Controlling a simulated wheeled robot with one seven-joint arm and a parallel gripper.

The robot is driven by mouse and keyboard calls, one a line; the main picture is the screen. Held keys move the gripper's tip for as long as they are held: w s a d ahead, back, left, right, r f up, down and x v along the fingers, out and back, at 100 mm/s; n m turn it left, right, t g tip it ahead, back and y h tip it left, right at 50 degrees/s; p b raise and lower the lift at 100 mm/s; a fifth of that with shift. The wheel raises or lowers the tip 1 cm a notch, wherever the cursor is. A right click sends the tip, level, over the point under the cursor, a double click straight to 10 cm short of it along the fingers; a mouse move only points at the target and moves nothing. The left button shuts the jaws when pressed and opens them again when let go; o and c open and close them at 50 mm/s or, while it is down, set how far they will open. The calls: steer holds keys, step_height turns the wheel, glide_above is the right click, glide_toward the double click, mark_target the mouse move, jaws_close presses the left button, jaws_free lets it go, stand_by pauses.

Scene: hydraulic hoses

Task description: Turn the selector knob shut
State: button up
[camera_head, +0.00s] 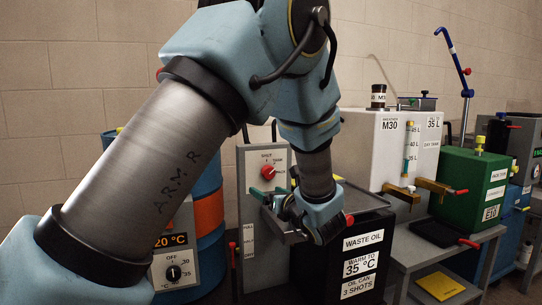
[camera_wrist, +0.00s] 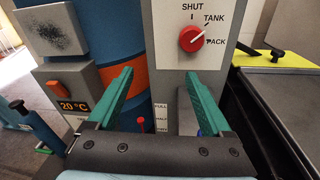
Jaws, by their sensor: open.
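The red selector knob (camera_wrist: 191,39) is on a light grey panel in the wrist view. The labels SHUT, TANK and PACK are printed around it, with SHUT above and PACK to the right. I cannot tell for certain which label its mark points at. The knob also shows in the head view (camera_head: 267,172). My gripper (camera_wrist: 156,76) is open and empty, its two green fingers apart. The fingertips are below the knob in the wrist view and do not touch it. In the head view my gripper (camera_head: 271,192) is just in front of the panel, below the knob.
A blue drum with an orange band (camera_wrist: 123,79) and a temperature control box (camera_wrist: 75,85) stand left of the panel. A black waste oil box (camera_head: 322,270) is close on the right. A white tank (camera_head: 365,150) and green box (camera_head: 465,190) stand farther right.

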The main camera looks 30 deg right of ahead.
mark_target(270, 172)
steer(key=s+d+r+m+h, duration=0.2)
steer(key=d, duration=0.2)
steer(key=shift+t, duration=0.3)
steer(key=w, duration=0.3)
steer(key=w+d+p, duration=0.1)
steer(key=w, duration=0.6)
steer(key=shift+w+d, duration=0.25)
steer(key=shift+w, duration=0.05)
jaws_close()
